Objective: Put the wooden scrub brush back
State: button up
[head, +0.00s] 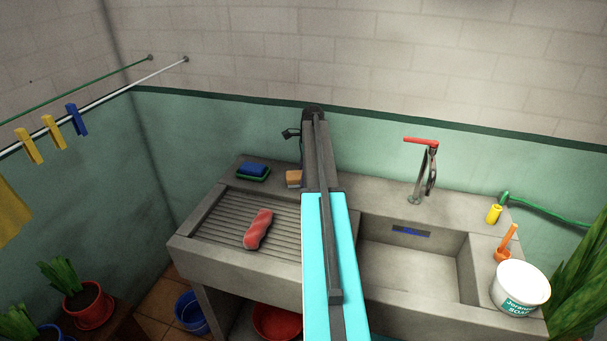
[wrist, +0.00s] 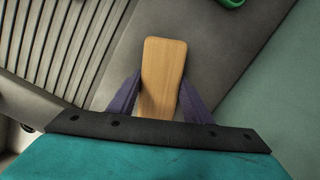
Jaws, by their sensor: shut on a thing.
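The wooden scrub brush (wrist: 163,70) shows in the wrist view as a pale brown block between the two purple fingers of my gripper (wrist: 160,84). My gripper is shut on it. Its far end sticks out past the fingertips, over the grey back ledge. In the head view the brush's end (head: 293,177) shows just left of my arm, above the back ledge of the concrete sink (head: 245,262). My gripper is hidden behind my arm there. I cannot tell whether the brush touches the ledge.
A blue sponge (head: 254,168) on a green dish (head: 252,177) sits left on the ledge. The tap (head: 424,175), basin, yellow bottle (head: 493,214) and white tub (head: 520,286) are to the right.

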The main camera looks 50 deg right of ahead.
jog(key=shift+f, duration=0.1)
jog(key=o, duration=1)
jog(key=shift+s+d+r+b, duration=0.2)
jog(key=shift+r+b, duration=0.15)
jog(key=shift+r, duration=1.65)
jog(key=shift+s+d+r+b, duration=0.2)
jog(key=shift+r+b, duration=0.2)
jog(key=shift+r, duration=1.65)
jog(key=shift+s+d+r+b, duration=0.1)
jog(key=shift+d+r+b, duration=0.2)
jog(key=shift+r, duration=1.7)
jog(key=shift+a, duration=0.1)
